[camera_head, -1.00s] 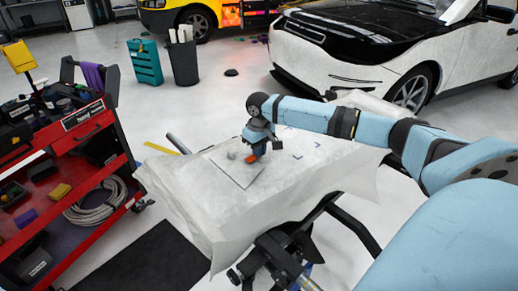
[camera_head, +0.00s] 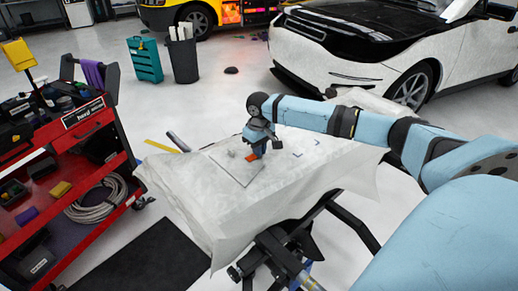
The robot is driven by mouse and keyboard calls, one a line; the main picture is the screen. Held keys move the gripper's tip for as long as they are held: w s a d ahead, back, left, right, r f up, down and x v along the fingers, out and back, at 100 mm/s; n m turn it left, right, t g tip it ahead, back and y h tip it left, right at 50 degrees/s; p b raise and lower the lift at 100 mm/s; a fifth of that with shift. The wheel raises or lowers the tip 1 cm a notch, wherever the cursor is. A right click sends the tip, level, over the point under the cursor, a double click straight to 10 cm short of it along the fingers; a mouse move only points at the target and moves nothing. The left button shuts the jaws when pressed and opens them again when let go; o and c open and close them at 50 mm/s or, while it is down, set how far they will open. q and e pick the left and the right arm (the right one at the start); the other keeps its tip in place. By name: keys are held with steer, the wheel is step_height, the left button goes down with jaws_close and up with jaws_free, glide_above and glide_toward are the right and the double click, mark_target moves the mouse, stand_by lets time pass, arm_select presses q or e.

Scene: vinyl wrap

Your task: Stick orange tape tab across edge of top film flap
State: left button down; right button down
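My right gripper (camera_head: 257,152) points down at the film-covered table, coming in from the right. A small orange tab (camera_head: 251,157) shows at its fingertips, on or just above the sheet. I cannot tell whether the fingers are closed on it. White film (camera_head: 325,165) drapes over the table and hangs down its sides. A thin rectangular outline (camera_head: 236,170), which may be the top film flap, lies under and left of the gripper. The gripper hides part of the tab and of this outline. My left gripper is out of view.
A small grey object (camera_head: 231,153) lies left of the gripper, and small blue corner marks (camera_head: 297,155) lie right of it. A red tool cart (camera_head: 115,165) stands at the left. A white car (camera_head: 345,70) stands behind. A black mat (camera_head: 140,262) lies in front.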

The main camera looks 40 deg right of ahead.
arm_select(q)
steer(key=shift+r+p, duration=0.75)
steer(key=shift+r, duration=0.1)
arm_select(e)
steer(key=shift+f, duration=0.15)
stand_by(1.8)
steer(key=c, duration=1.2)
jaws_free()
steer(key=shift+r, duration=0.3)
arm_select(q)
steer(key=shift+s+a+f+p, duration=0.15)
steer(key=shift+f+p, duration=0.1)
steer(key=shift+p, duration=0.95)
arm_select(e)
step_height(320, 180, up, 13)
steer(key=shift+r, duration=0.15)
steer(key=shift+s, duration=0.1)
